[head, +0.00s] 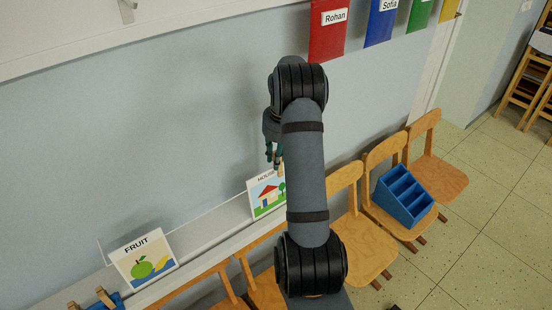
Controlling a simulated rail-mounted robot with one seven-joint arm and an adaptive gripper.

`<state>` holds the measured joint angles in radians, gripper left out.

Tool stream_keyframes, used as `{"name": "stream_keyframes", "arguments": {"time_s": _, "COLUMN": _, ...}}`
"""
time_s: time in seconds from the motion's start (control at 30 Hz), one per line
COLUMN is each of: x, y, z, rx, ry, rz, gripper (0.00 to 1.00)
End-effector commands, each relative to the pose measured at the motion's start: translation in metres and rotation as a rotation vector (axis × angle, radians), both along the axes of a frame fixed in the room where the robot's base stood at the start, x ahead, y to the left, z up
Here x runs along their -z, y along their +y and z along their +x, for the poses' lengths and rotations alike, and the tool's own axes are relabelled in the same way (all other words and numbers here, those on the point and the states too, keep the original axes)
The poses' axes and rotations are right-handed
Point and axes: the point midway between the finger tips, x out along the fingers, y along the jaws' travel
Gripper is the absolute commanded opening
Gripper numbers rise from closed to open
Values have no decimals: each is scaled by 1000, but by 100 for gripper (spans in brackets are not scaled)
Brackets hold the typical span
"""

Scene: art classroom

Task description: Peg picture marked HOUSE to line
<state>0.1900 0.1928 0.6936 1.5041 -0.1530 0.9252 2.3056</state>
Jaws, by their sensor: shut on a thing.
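The picture marked HOUSE (267,195) stands on a narrow light ledge (213,232) along the wall. It shows a red-roofed house, and its right side is hidden behind my arm. My gripper (275,160) points down just above the picture's top edge. It is shut on a small wooden peg (279,170), mostly hidden by the fingers. I cannot tell whether the peg touches the card. No line is clearly visible in this view.
A FRUIT picture (144,262) stands further left on the ledge. More wooden pegs (104,297) are in a blue container at bottom left. Wooden chairs (364,245) line the wall; one holds a blue divided tray (403,196). Coloured name pockets (328,38) hang above.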

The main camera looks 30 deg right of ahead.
Motion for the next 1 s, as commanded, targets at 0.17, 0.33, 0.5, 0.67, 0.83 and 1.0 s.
{"name": "stream_keyframes", "arguments": {"time_s": 0.17, "x": 3, "y": 1, "z": -3, "rx": 0, "ry": 10, "rz": 4, "gripper": 6}}
{"name": "stream_keyframes", "arguments": {"time_s": 0.33, "x": 4, "y": 1, "z": -3, "rx": 1, "ry": 11, "rz": 5, "gripper": 6}}
{"name": "stream_keyframes", "arguments": {"time_s": 0.5, "x": 4, "y": 1, "z": -3, "rx": 1, "ry": 12, "rz": 6, "gripper": 29}}
{"name": "stream_keyframes", "arguments": {"time_s": 0.67, "x": 4, "y": 1, "z": -3, "rx": 0, "ry": 12, "rz": 4, "gripper": 39}}
{"name": "stream_keyframes", "arguments": {"time_s": 0.83, "x": 4, "y": 1, "z": -3, "rx": 0, "ry": 11, "rz": 5, "gripper": 43}}
{"name": "stream_keyframes", "arguments": {"time_s": 1.0, "x": 3, "y": 1, "z": -3, "rx": 0, "ry": 10, "rz": 4, "gripper": 43}}
